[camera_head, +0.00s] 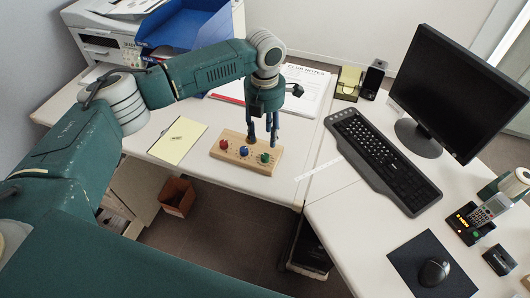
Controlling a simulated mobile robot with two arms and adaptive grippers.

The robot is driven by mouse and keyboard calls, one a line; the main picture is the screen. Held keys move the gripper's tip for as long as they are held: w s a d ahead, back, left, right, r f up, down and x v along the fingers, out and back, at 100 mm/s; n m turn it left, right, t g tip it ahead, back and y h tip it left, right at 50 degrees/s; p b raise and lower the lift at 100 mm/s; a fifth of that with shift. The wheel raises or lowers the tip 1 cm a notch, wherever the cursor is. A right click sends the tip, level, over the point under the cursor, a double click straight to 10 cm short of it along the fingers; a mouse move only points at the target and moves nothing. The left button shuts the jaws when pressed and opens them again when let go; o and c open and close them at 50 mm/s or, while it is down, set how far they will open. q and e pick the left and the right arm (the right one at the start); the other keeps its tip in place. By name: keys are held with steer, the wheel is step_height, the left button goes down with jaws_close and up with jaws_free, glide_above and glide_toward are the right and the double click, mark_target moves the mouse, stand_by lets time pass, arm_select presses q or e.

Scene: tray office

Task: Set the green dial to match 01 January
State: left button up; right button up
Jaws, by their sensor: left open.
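A wooden block (232,160) lies on the white desk near its front edge and carries three dials. The red dial (224,144) is on the left, the blue dial (244,151) in the middle and the green dial (265,157) on the right. My left gripper (262,143) is open and points down just above the block's right part, close over the green dial. I cannot tell whether its fingers touch the dial. The dial's setting is too small to read.
A yellow notepad (178,140) with a pen lies left of the block. Behind are a blue tray (190,22), a printer (105,35) and a "CLUB NOTES" paper (310,85). A keyboard (380,160), monitor (455,85), phone (490,210) and mouse (434,272) are at right.

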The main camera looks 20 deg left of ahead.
mark_target(265, 156)
arm_select(q)
step_height(265, 156, down, 10)
steer(key=shift+r+p, duration=0.1)
steer(key=shift+p, duration=0.45)
jaws_close()
